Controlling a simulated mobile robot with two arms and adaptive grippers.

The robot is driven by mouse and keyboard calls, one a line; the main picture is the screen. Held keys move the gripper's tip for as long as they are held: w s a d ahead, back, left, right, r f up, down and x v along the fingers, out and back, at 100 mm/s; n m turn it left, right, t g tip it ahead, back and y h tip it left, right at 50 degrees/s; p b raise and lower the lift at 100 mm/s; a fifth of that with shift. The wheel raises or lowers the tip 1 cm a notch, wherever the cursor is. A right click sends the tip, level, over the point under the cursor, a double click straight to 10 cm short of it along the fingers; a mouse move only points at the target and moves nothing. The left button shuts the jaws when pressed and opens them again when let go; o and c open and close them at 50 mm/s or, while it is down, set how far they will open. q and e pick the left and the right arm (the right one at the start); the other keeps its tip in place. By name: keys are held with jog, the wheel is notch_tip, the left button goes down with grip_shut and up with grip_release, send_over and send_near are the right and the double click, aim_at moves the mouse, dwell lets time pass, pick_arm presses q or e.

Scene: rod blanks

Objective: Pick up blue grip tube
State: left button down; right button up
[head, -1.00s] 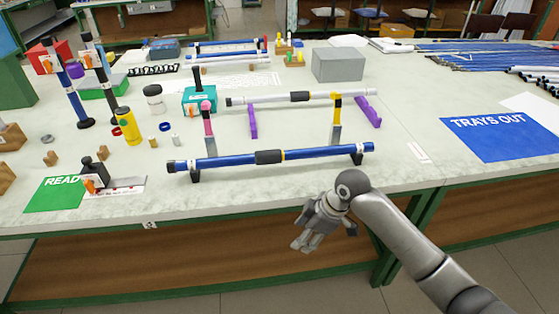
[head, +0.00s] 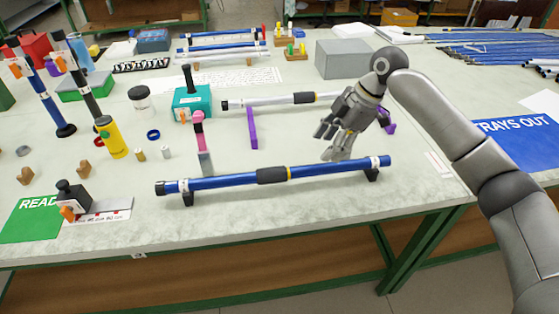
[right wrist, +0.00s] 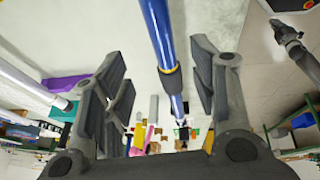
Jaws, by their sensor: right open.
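The blue grip tube (head: 220,183) has a dark grip sleeve with a yellow ring near its middle. It lies across two black supports near the table's front edge. My right gripper (head: 331,143) is open and empty above the table, at the tube's right half and apart from it in the head view. In the right wrist view the blue tube (right wrist: 158,30) runs lengthwise between the spread fingers of the right gripper (right wrist: 163,85), without visible contact.
A white tube (head: 265,101) lies behind, near a purple support (head: 252,128). A pink-topped upright (head: 199,130) stands just behind the blue tube. A yellow bottle (head: 113,138), teal box (head: 190,101) and black-knobbed block (head: 72,195) are left. A grey box (head: 342,59) stands farther back.

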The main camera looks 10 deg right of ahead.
aim_at(310, 167)
jog(key=shift+w+a+f, duration=0.15)
jog(key=shift+f, duration=0.2)
jog(key=x, duration=0.3)
jog(key=shift+s+a, duration=0.15)
jog(key=shift+s, duration=0.15)
jog(key=shift+w+a+f, duration=0.1)
jog(key=shift+w+f, duration=0.05)
jog(key=shift+f, duration=0.2)
jog(key=x, duration=0.2)
jog(key=p+x, duration=0.1)
jog(key=x, duration=0.1)
jog(key=shift+a+f, duration=0.1)
jog(key=shift+a, duration=0.15)
jog(key=shift+a+f, duration=0.1)
jog(key=shift+f, duration=0.35)
pick_arm(q)
jog(key=shift+s+r, duration=0.15)
jog(key=shift+r, duration=0.4)
pick_arm(e)
jog(key=c, duration=0.5)
grip_shut()
pick_arm(q)
jog(key=shift+s, duration=0.45)
